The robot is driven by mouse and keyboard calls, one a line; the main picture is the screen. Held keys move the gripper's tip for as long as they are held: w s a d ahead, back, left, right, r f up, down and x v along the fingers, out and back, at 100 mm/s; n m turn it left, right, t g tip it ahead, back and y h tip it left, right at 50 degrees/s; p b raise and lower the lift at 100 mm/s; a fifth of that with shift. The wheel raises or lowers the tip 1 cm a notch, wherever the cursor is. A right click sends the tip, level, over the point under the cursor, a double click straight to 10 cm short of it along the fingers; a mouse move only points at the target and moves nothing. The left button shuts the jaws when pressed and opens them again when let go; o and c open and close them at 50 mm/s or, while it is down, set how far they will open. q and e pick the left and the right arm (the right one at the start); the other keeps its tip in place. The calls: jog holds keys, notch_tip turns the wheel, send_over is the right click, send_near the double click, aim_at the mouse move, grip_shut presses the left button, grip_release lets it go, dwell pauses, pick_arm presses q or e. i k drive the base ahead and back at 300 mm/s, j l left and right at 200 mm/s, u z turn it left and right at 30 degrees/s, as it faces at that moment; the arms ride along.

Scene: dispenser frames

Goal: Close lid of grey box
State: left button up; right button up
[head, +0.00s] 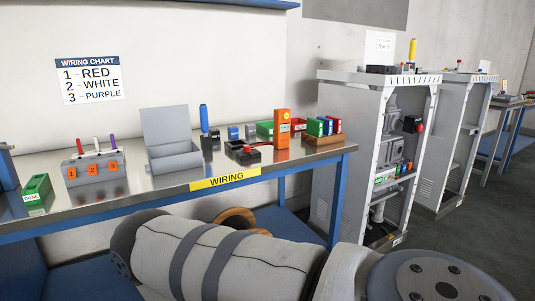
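The grey box (174,159) stands on the metal workbench in the head view, left of centre. Its lid (166,123) is open, tilted up at the back of the box. The inside of the box is mostly hidden by its front wall. Neither gripper is in view. A large white arm link of mine with dark bands crosses the bottom of the view, in front of the bench.
The workbench (135,193) carries a grey block (93,168) with numbered orange tags left of the box. A blue-handled tool (204,120), a red-and-black device (242,151) and an orange device (282,128) stand to the right. Dispenser frames (345,150) stand further right.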

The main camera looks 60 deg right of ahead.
aim_at(162, 125)
jog(key=z, duration=1.4)
jog(key=i+j+z, duration=0.25)
jog(key=i, duration=0.15)
